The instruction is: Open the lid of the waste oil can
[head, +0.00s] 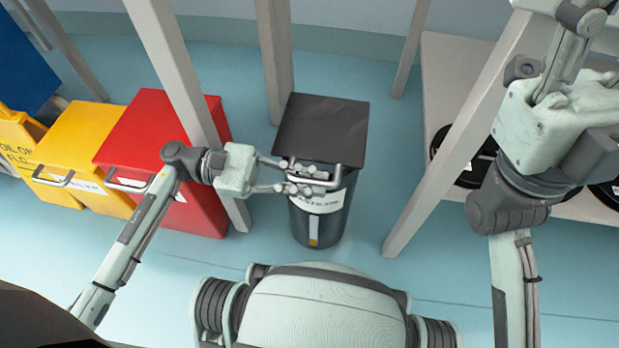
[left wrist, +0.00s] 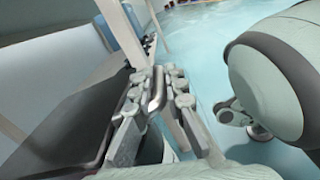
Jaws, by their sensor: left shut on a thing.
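The dark grey can (head: 321,215) stands upright on the floor, with a white label on its front that is too small to read fully. Its flat black lid (head: 322,125) looks closed. A metal bar handle (head: 336,179) runs along the lid's front edge. My left gripper (head: 308,178) is shut on this handle, reaching in from the left. In the left wrist view the handle (left wrist: 155,90) lies between the finger pads, and the dark lid (left wrist: 65,125) shows at left. My right gripper (head: 570,70) is at the upper right, away from the can; its fingertips are not clear.
A red bin (head: 150,125) and a yellow bin (head: 85,140), both with handles, stand left of the can. Pale table legs (head: 440,150) rise on both sides. A low shelf (head: 450,70) with dark reels is at right. The floor before the can is clear.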

